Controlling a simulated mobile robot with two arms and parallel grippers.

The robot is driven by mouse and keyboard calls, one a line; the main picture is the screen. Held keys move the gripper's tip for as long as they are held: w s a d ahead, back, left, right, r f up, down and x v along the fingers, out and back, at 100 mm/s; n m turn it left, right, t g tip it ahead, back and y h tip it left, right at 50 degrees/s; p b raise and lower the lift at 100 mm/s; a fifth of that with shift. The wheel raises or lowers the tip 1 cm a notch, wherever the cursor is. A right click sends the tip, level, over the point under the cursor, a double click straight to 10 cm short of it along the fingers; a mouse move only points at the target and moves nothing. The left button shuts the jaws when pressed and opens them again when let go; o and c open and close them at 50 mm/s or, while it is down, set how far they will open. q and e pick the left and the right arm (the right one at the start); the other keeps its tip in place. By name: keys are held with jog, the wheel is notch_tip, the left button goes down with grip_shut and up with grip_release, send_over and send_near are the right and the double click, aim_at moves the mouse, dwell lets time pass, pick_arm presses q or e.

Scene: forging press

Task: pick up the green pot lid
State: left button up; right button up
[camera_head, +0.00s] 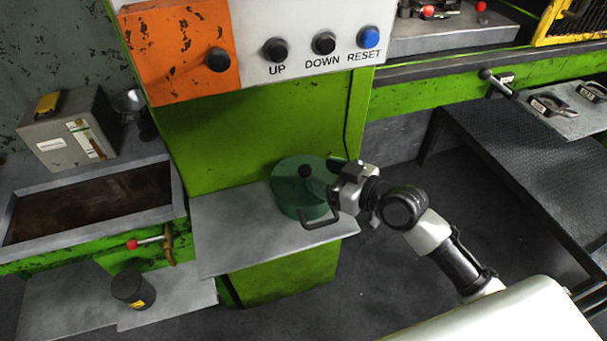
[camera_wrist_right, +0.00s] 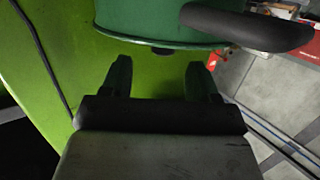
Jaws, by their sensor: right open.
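The green pot lid (camera_head: 296,182) sits on a green pot (camera_head: 290,206) on a grey shelf, with a dark round knob (camera_head: 306,171) at its middle. In the right wrist view, the pot (camera_wrist_right: 150,18) fills the top edge, with its dark handle (camera_wrist_right: 245,28) at right. A small dark piece, perhaps the knob, shows just past my fingertips there. My right gripper (camera_head: 330,194) is at the right side of the pot and hides part of it. Its two fingers (camera_wrist_right: 160,72) are apart with nothing between them. My left gripper is not in view.
The grey shelf (camera_head: 225,235) is clear left of the pot. A green press column (camera_head: 260,135) stands right behind it, below a button panel (camera_head: 300,40). A trough (camera_head: 90,205) is at left, with a dark cup (camera_head: 133,289) below. A dark platform (camera_head: 520,160) stands at right.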

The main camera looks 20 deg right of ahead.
aim_at(305, 168)
jog(key=p+x, duration=0.2)
jog(key=x, duration=0.3)
jog(key=shift+s+a, duration=0.1)
jog(key=shift+s, duration=0.05)
jog(key=shift+w+a+f, duration=0.15)
jog(key=shift+w+f, duration=0.05)
jog(key=shift+s, duration=0.1)
jog(key=shift+c, duration=0.7)
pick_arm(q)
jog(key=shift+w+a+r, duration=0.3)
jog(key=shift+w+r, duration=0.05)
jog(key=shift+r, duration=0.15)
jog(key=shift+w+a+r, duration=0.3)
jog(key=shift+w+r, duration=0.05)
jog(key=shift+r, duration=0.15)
pick_arm(e)
jog(key=c, duration=0.9)
